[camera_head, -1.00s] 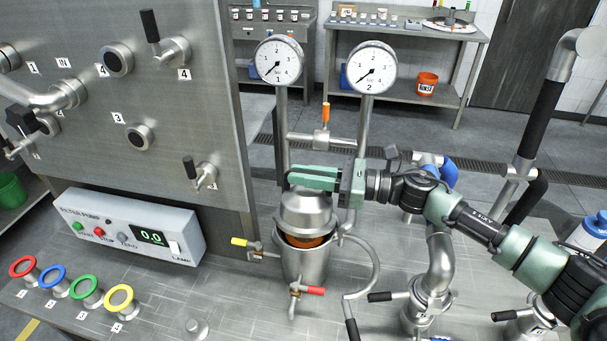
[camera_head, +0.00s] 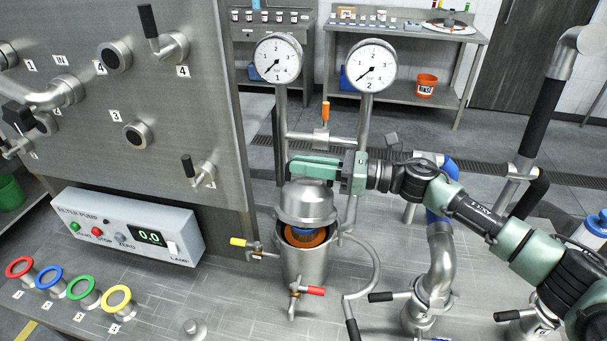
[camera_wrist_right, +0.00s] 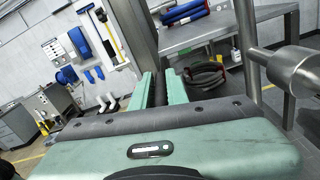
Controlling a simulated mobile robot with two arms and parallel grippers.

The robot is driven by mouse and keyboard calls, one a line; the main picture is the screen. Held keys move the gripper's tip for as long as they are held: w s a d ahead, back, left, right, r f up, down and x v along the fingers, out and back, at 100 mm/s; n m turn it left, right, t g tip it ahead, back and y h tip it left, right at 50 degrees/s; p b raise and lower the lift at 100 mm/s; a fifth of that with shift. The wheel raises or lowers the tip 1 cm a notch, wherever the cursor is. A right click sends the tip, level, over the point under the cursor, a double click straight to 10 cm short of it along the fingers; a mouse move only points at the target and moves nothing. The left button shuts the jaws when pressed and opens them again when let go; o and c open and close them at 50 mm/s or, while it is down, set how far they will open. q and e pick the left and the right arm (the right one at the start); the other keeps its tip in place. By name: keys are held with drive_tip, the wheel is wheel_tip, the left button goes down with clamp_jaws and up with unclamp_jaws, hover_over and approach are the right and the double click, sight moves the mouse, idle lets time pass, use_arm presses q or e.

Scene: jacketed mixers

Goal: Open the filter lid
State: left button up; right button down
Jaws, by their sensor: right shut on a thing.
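The filter lid (camera_head: 306,203) is a steel dome. In the head view it is raised above the filter housing (camera_head: 304,266), with a gap showing an orange and blue insert (camera_head: 304,236) inside. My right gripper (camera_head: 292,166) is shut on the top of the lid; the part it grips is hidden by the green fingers. The right wrist view shows the fingers (camera_wrist_right: 160,88) close together, but not the lid. My left gripper is not in view.
Two gauges (camera_head: 278,58) (camera_head: 371,66) on pipes stand just behind the housing. A yellow-handled valve (camera_head: 240,242), a red-handled valve (camera_head: 314,291) and a curved hose (camera_head: 376,262) surround it. The control box (camera_head: 128,226) is left.

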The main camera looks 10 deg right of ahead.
drive_tip(key=w+m, duration=0.1)
drive_tip(key=w+m+b, duration=0.1)
drive_tip(key=w+d+m+b, duration=0.1)
drive_tip(key=shift+w+r, duration=0.2)
drive_tip(key=shift+r, duration=0.05)
drive_tip(key=shift+w+d+m+b, duration=0.25)
drive_tip(key=shift+w+b, duration=0.35)
drive_tip(key=shift+b, duration=0.2)
drive_tip(key=shift+w+d+m+b, duration=0.25)
drive_tip(key=shift+w+b, duration=0.35)
drive_tip(key=shift+b, duration=0.2)
drive_tip(key=c, duration=1.5)
unclamp_jaws()
drive_tip(key=shift+o, duration=0.2)
drive_tip(key=shift+w+f, duration=0.1)
